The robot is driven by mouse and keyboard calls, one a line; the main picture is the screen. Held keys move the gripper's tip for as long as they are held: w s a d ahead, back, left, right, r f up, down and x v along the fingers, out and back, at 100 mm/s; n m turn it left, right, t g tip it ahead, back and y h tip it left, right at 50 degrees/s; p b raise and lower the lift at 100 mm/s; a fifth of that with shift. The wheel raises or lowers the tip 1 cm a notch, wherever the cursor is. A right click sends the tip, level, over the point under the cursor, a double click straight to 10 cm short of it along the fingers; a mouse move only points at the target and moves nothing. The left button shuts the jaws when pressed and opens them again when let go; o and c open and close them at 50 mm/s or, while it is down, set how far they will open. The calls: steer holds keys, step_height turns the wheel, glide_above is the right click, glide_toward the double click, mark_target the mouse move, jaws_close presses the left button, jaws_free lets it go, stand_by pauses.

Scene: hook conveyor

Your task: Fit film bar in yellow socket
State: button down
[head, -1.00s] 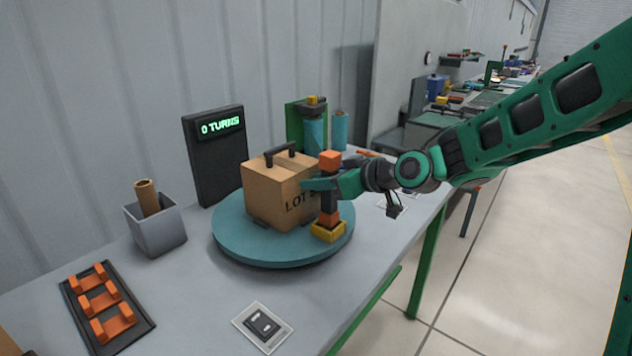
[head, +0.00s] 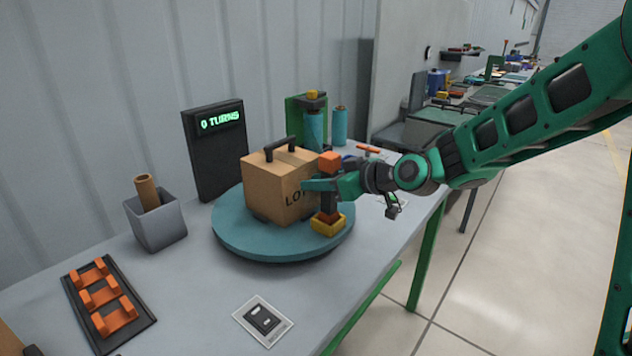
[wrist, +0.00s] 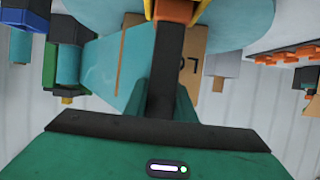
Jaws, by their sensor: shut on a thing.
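The film bar (head: 329,199) is upright, black with an orange block at its top and an orange lower part. My gripper (head: 324,185) is shut around its middle. In the wrist view the black bar (wrist: 166,65) stands between my green fingers (wrist: 167,98). The yellow socket (head: 328,227) sits on the front right edge of the blue turntable (head: 240,245). The bar's lower orange end is at the socket's opening and its lowest part is hidden; I cannot tell how deep it sits. In the wrist view a teal sheet (wrist: 103,68) reaches toward the bar.
A cardboard box (head: 270,180) with a black handle stands on the turntable, close left of my gripper. A display (head: 215,150) reads "0 TURNS". Teal rolls (head: 314,130) stand behind. A grey bin (head: 158,225) and an orange rack (head: 103,300) are at left.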

steer(key=shift+f, duration=0.6)
steer(key=c, duration=1.4)
jaws_free()
steer(key=shift+d, duration=0.1)
